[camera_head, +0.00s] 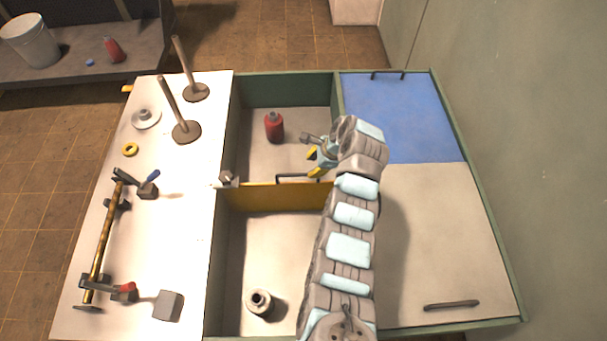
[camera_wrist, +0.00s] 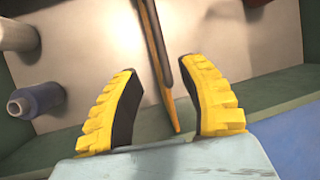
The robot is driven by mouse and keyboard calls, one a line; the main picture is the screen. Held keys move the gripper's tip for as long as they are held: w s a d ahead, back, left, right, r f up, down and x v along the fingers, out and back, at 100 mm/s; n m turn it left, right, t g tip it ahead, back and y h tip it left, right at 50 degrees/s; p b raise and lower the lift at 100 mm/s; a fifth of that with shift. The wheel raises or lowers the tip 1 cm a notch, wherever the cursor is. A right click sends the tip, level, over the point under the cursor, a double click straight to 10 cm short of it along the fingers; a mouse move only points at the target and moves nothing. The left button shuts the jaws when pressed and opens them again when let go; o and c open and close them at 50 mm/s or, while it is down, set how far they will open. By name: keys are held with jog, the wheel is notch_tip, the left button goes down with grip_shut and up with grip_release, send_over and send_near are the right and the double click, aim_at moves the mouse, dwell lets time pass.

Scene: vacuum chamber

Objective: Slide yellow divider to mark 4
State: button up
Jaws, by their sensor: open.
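The yellow divider (camera_head: 270,198) spans the green-walled bin from side to side, splitting it into a far and a near compartment. A dark bar handle (camera_head: 298,177) shows along its top near the right end. A small grey block (camera_head: 229,180) sits at its left end on the bin's rim. My gripper (camera_head: 318,162) is over the right end of the divider, by the handle. In the wrist view my gripper (camera_wrist: 158,70) is open, its yellow fingers either side of the divider (camera_wrist: 154,45) and its dark handle (camera_wrist: 170,85). I cannot read any numbered marks.
A red bottle (camera_head: 274,127) stands in the far compartment, a pale round container (camera_head: 259,302) in the near one. A blue panel (camera_head: 400,115) and pale panel (camera_head: 435,230) lie right. The left worktop (camera_head: 185,235) holds stands, a grey cube (camera_head: 168,305) and a long bar (camera_head: 104,240).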

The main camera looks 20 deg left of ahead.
aim_at(303, 174)
jog(key=shift+b+x, duration=1.15)
jog(key=shift+x, duration=2.7)
grip_shut()
